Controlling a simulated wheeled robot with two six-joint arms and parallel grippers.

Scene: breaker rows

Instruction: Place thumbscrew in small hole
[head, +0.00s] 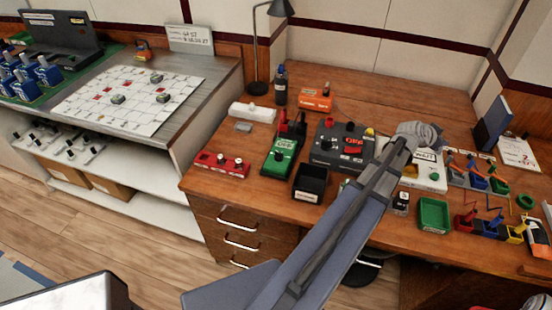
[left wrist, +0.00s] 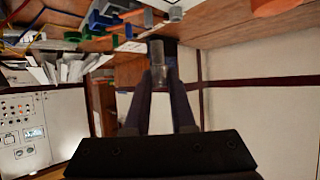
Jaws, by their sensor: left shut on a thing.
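My left gripper (head: 400,147) reaches over the desk from the lower middle of the head view. It is shut on a grey, ridged, round piece (head: 420,133), which looks like the thumbscrew. In the left wrist view, the fingers close on a grey cylindrical piece (left wrist: 158,62). The gripper hides part of a white box (head: 428,178) and part of a dark grey device (head: 330,135) with a red display. I cannot make out the small hole. My right gripper is not in view.
The wooden desk (head: 395,95) is crowded with a green device (head: 279,156), a black open bin (head: 309,183), a green tray (head: 433,215) and coloured blocks (head: 478,180). A lamp (head: 257,50) and a bottle (head: 280,86) stand behind.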

